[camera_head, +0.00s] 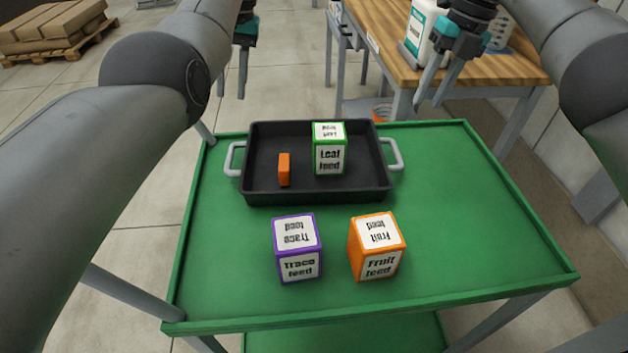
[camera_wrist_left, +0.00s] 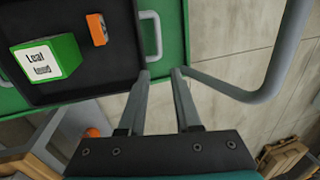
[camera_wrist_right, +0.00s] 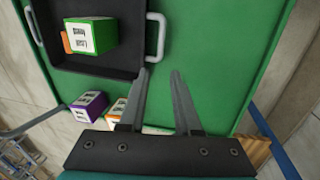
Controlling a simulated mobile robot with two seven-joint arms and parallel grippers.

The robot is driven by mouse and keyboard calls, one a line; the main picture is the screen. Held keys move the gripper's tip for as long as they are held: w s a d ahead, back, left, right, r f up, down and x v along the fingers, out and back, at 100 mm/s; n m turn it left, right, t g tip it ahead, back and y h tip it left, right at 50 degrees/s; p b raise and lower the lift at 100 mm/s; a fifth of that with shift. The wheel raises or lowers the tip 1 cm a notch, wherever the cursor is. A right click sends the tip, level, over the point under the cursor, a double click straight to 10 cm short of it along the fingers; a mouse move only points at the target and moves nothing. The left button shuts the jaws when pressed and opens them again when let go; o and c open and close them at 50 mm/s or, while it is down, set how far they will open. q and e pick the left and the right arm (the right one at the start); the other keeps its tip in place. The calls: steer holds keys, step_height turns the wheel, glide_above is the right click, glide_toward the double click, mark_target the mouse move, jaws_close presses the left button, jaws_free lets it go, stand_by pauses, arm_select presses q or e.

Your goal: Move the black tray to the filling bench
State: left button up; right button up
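The black tray (camera_head: 262,193) lies on the green cart top, a grey handle at each end. It holds a green-edged Leaf feed box (camera_head: 329,158) and a small orange block (camera_head: 284,170). My left gripper (camera_head: 241,96) is open and empty, above and beyond the tray's left handle (camera_head: 235,158); that handle shows ahead of its fingertips in the left wrist view (camera_wrist_left: 152,36). My right gripper (camera_head: 428,104) is open and empty, above and beyond the right handle (camera_head: 393,153), which shows in the right wrist view (camera_wrist_right: 156,34). Neither gripper visibly touches the tray.
On the green cart (camera_head: 470,210), a purple-edged Trace feed box (camera_head: 298,248) and an orange-edged Fruit feed box (camera_head: 377,248) stand in front of the tray. A wooden-topped bench (camera_head: 395,35) with a white-and-teal container (camera_head: 420,35) stands behind. The cart's right side is clear.

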mark_target(400, 156)
arm_select(q)
steer(key=shift+f, duration=0.55)
arm_select(e)
steer(key=shift+f, duration=0.5)
